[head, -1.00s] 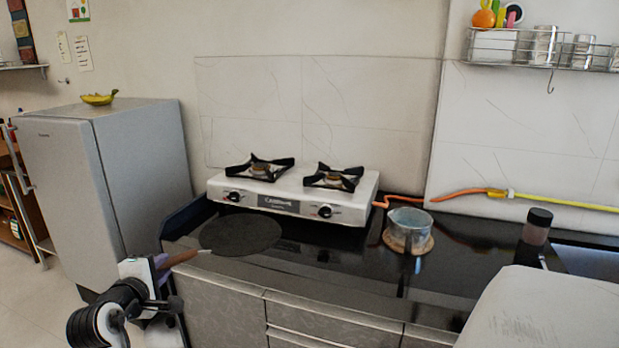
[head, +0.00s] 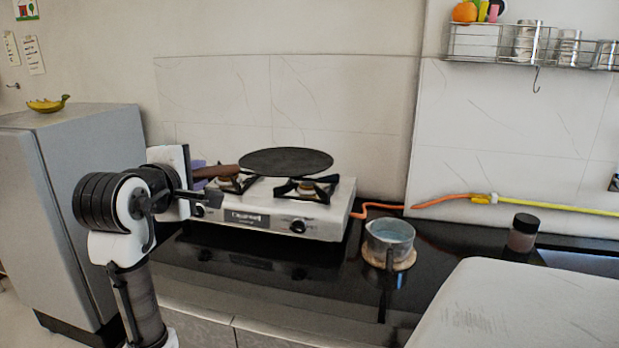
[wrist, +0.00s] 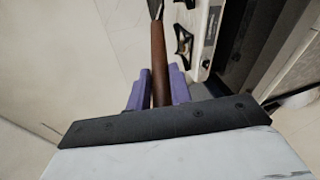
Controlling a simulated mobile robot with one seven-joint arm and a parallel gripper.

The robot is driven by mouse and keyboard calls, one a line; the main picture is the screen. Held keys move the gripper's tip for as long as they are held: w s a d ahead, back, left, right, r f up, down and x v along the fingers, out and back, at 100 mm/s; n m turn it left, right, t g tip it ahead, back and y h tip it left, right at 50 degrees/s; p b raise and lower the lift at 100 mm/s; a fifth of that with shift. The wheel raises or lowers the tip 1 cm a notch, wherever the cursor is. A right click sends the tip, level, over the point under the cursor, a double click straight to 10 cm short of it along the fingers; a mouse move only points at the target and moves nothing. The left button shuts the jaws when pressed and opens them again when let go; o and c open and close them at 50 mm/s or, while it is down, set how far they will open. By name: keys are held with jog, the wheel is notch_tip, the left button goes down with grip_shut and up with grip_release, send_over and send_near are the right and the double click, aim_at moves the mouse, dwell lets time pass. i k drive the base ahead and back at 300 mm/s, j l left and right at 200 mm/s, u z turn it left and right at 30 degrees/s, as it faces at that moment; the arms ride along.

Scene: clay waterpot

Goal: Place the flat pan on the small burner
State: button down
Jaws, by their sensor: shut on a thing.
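The flat pan (head: 286,161) is black and round with a brown handle (head: 222,171). In the head view it is held up above the stove, roughly level, and appears over the right-hand burner (head: 305,189). The left-hand burner (head: 236,184) is partly hidden behind the handle. My gripper (head: 198,174) is shut on the handle at the stove's left. In the wrist view the brown handle (wrist: 158,65) runs between the purple fingers (wrist: 158,88); the pan's disc is outside that view. Which burner is smaller I cannot tell.
The white stove (head: 262,220) stands on the black counter against the wall. A small pot (head: 389,243) on a round wooden mat is to its right, beside an orange hose (head: 375,208). A dark-lidded jar (head: 523,233) stands farther right. The fridge (head: 75,200) is at left.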

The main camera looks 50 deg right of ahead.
aim_at(291, 188)
jog(key=i+l, duration=0.15)
jog(key=l, duration=0.2)
jog(key=i+l, duration=0.15)
jog(key=l, duration=0.2)
jog(key=i+l, duration=0.15)
jog(key=l, duration=0.2)
jog(key=i+l, duration=0.1)
jog(key=l, duration=0.3)
